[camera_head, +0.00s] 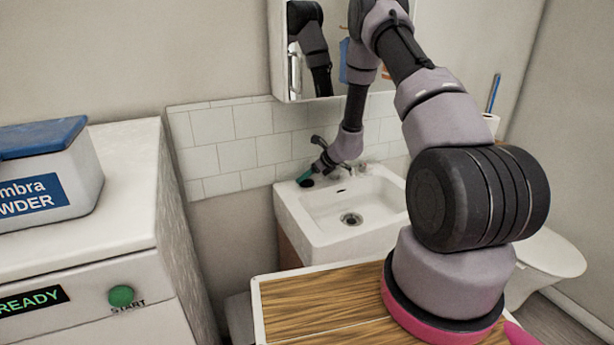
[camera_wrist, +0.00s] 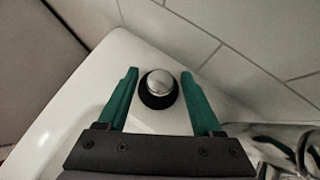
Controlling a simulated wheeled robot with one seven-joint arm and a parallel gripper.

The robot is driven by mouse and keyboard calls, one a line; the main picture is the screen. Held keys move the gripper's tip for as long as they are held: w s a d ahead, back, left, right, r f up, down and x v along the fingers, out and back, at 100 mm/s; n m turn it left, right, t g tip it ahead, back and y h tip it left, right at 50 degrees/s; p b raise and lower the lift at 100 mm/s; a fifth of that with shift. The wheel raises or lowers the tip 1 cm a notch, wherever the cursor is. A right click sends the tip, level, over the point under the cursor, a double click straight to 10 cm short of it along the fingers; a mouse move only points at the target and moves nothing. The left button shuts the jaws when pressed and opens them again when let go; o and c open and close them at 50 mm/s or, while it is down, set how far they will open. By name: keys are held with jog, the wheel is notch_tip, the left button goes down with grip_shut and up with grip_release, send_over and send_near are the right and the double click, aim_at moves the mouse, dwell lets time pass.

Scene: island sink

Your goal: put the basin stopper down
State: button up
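The basin stopper (camera_wrist: 159,88), a chrome knob on a black round base, is at the back left corner of the white sink (camera_head: 312,225). It appears to stand upright on the sink rim. My gripper (camera_wrist: 159,76) has its two green fingers on either side of the stopper, with a small gap showing at each side. In the head view my gripper (camera_head: 305,175) is low over that corner, and a dark spot beneath it looks like the stopper (camera_head: 307,183). The drain (camera_head: 350,219) lies uncovered in the basin's bottom.
A faucet (camera_head: 320,141) rises behind the basin, right of my gripper; chrome fittings (camera_wrist: 305,145) show at the wrist view's lower right. A tiled wall (camera_head: 240,150) is close behind. A washing machine (camera_head: 90,220) stands left and a toilet (camera_head: 548,255) right.

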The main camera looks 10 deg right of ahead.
jog(key=shift+r, duration=0.2)
jog(key=v, duration=1.2)
jog(key=shift+s, duration=0.1)
